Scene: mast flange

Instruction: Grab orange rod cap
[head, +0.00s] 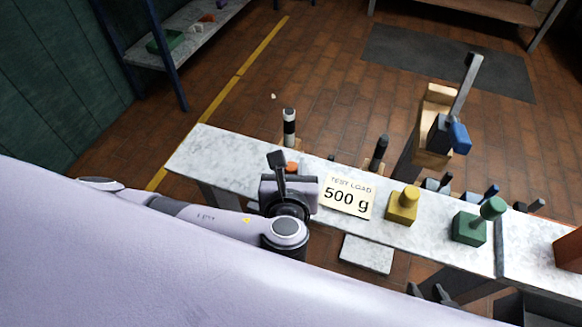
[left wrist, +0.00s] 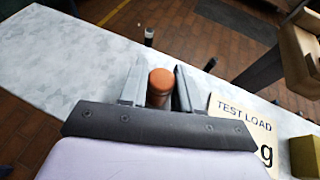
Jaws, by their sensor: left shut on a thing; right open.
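The orange rod cap (head: 292,167) shows in the head view just beyond my left gripper (head: 281,168), on the marble bench. In the left wrist view the round orange cap (left wrist: 160,80) stands between the two fingers of my left gripper (left wrist: 157,88). The gripper is shut on it, one finger on each side. The part below the cap is mostly hidden by the gripper. Two dark finger tips at the bottom edge of the head view look like my right gripper (head: 428,292); it is open and empty, below the bench's near edge.
A "TEST LOAD 500 g" card (head: 347,196) lies right of my left gripper. Beyond it on the bench (head: 225,155) are a yellow block (head: 402,207) and a green block (head: 469,228). A black-and-white post (head: 289,127) and a dark post (head: 379,152) stand along the far edge. The bench's left end is clear.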

